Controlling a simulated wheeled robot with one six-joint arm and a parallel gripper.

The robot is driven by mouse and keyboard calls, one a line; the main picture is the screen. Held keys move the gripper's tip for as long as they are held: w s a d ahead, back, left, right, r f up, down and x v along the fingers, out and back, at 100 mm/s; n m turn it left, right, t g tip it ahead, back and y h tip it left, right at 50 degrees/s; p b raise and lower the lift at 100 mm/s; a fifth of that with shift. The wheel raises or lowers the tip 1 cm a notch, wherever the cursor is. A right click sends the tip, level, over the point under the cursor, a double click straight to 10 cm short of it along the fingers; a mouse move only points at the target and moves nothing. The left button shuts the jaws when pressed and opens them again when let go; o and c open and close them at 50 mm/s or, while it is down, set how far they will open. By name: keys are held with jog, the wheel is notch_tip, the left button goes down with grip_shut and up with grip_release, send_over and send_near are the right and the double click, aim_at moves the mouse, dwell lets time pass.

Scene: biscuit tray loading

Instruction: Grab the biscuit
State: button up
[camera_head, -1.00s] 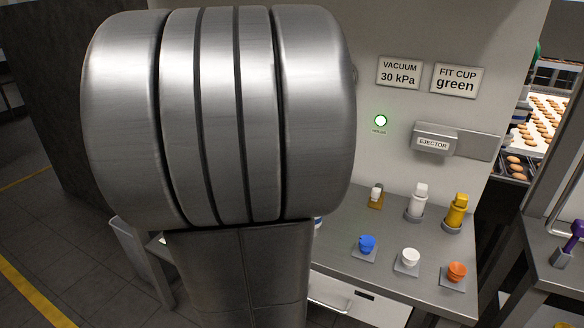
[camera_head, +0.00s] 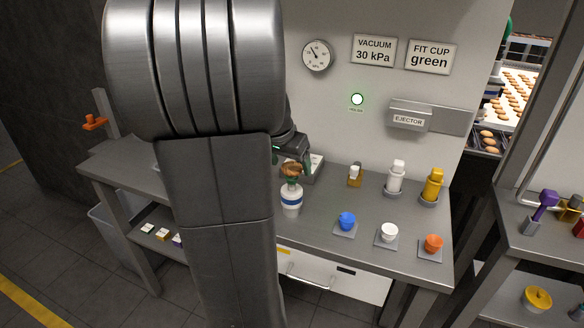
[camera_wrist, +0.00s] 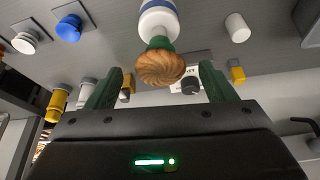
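The biscuit (camera_head: 291,170) is round, brown and ridged. It sits at the top of a white upright tool with a blue band (camera_head: 291,199) on the metal bench. In the wrist view the biscuit (camera_wrist: 161,68) covers the end of a green cup on that tool (camera_wrist: 158,20). My gripper (camera_wrist: 160,82) is open, its two green fingers either side of the biscuit with a clear gap on both sides. In the head view my gripper (camera_head: 291,150) is just behind and above the biscuit, partly hidden by my arm.
Blue (camera_head: 347,221), white (camera_head: 389,233) and orange (camera_head: 433,243) cups stand on small plates on the bench. White (camera_head: 396,178) and yellow (camera_head: 433,186) fittings stand behind them. The wall carries a gauge (camera_head: 317,56), a "FIT CUP green" sign (camera_head: 431,56) and an ejector box (camera_head: 409,115).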

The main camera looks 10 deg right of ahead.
jog(key=c, duration=0.7)
jog(key=shift+r, duration=0.1)
